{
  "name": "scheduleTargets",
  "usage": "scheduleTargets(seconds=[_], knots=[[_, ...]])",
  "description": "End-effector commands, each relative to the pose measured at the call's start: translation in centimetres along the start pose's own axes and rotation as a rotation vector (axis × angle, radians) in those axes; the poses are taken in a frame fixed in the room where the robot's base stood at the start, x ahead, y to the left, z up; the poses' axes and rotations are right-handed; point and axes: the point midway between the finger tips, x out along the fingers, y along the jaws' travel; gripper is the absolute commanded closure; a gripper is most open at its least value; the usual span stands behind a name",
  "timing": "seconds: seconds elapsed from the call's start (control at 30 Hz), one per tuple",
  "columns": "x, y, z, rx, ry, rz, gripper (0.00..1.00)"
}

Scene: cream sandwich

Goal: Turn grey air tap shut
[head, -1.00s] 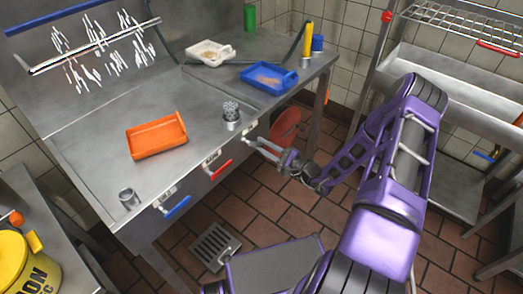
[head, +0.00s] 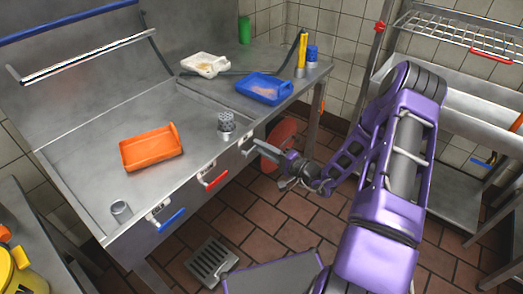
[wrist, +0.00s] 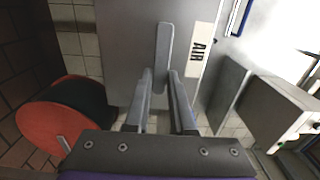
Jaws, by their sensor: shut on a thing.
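The grey air tap (wrist: 164,48) is a flat grey lever on the steel front panel, beside a white label (wrist: 198,50) reading AIR in the wrist view. My gripper (wrist: 161,76) is shut on the lever, with one finger on each side of it. The lever lies roughly in line with my fingers. In the head view my gripper (head: 260,150) is at the right part of the table's front edge. The lever is small there and partly hidden by my fingers.
The red tap (head: 214,178) and blue tap (head: 171,219) sit further left along the same edge. A red reel (head: 281,138) hangs beside my gripper. Orange (head: 152,148), blue (head: 264,88) and white (head: 205,65) trays are on the steel table (head: 90,170).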

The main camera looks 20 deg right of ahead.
Motion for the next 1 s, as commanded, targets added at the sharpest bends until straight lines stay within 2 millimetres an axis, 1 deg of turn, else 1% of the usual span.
scheduleTargets(seconds=[0.47,0.5,0.63,0.67,0.9,1.0], knots=[[-0.01,-0.1,0.02,-0.014,-0.001,-0.001,1.0],[-0.01,-0.1,0.01,-0.014,-0.001,-0.001,0.74],[-0.01,-0.1,0.01,-0.014,0.0,-0.001,0.51],[-0.01,-0.1,0.01,-0.014,0.0,-0.001,0.47],[-0.01,-0.08,0.0,-0.013,0.0,0.0,0.47],[-0.33,-0.07,-0.03,-0.013,0.001,0.0,0.47]])
